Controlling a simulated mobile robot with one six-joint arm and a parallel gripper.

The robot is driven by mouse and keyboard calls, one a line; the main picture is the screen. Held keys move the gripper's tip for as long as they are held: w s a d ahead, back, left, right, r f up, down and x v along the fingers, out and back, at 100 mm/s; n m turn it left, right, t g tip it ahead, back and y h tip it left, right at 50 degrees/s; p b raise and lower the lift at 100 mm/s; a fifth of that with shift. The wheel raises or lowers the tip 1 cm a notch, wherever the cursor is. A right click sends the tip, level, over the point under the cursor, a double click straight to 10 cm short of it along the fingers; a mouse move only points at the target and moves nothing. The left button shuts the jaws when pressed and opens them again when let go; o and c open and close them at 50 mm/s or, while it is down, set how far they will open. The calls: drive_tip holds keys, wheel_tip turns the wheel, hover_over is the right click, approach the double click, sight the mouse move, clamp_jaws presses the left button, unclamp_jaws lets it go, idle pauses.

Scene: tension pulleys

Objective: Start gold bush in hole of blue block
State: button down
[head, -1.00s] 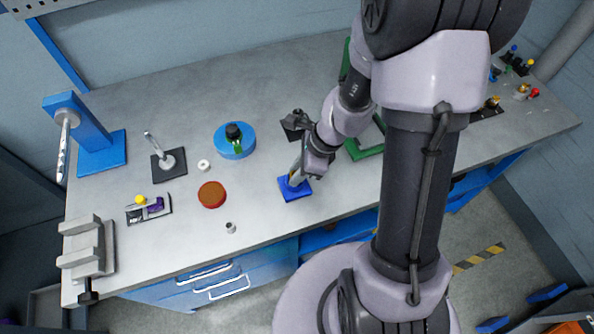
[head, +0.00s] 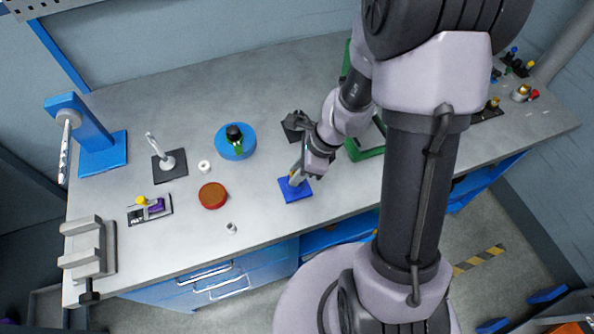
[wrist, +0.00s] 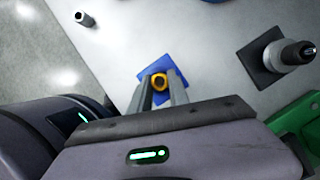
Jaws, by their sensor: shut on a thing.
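The blue block (head: 297,191) lies flat on the grey bench, below my gripper; it also shows in the wrist view (wrist: 148,73). My gripper (head: 295,178) points down over the block. In the wrist view its two fingers (wrist: 159,88) are shut on the gold bush (wrist: 158,80), which shows as a gold ring with a dark bore between the fingertips. The bush is over the block. The fingers and bush cover the block's hole, so I cannot tell whether the bush touches or enters it.
A black stand with a post (wrist: 288,55) is close to the block. A green frame (head: 366,150) stands to its right. A red-brown disc (head: 213,195), a small grey cylinder (head: 231,228) and a blue round base (head: 235,148) lie to the left. Bench between them is clear.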

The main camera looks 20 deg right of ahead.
drive_tip(key=c, duration=1.2)
unclamp_jaws()
drive_tip(key=shift+o, duration=0.2)
drive_tip(key=p+v, duration=0.7)
drive_tip(key=v, duration=1)
drive_tip(key=shift+d, duration=0.15)
drive_tip(key=shift+s+r, duration=0.1)
drive_tip(key=shift+s, duration=0.05)
